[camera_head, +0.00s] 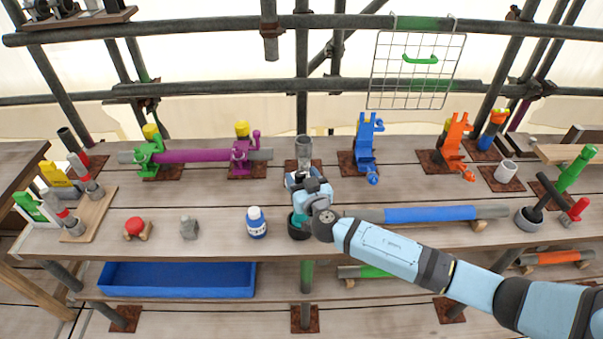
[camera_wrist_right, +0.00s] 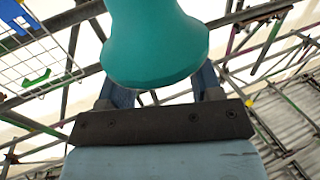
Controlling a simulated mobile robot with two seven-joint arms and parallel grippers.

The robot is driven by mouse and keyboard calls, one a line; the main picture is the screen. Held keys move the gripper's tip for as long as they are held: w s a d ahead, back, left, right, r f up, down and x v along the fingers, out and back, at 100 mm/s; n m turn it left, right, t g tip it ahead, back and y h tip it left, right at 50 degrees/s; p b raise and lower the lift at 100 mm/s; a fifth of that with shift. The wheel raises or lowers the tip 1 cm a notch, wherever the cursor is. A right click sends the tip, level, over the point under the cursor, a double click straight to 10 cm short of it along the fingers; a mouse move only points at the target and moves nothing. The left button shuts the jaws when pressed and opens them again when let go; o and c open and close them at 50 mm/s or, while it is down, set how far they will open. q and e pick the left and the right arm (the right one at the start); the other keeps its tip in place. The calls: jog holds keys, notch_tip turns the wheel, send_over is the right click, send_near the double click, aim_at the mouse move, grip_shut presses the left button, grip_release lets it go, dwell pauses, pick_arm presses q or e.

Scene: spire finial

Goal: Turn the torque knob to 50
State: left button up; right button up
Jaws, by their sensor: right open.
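A teal, rounded tool part (camera_head: 298,218) stands in a dark round holder (camera_head: 299,231) near the front of the bench, partly hidden by my right arm. I cannot make out a torque knob or any scale number on it. In the right wrist view a large teal rounded body (camera_wrist_right: 155,45) fills the top middle, at the fingers. My right gripper (camera_head: 299,181) is over the middle of the bench. It also shows in the right wrist view (camera_wrist_right: 160,94), with its fingers apart on either side below the teal body. Contact cannot be told. My left gripper is out of view.
A blue and white bottle (camera_head: 256,222) stands left of the holder. A blue-sleeved pipe (camera_head: 430,214) lies to the right, behind my forearm. A grey upright pipe (camera_head: 303,149) stands behind the gripper. The bench left of the bottle has free room.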

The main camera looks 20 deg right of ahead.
jog(key=shift+w, duration=0.2)
jog(key=c, duration=0.9)
jog(key=shift+f+b, duration=0.1)
jog(key=shift+b, duration=0.2)
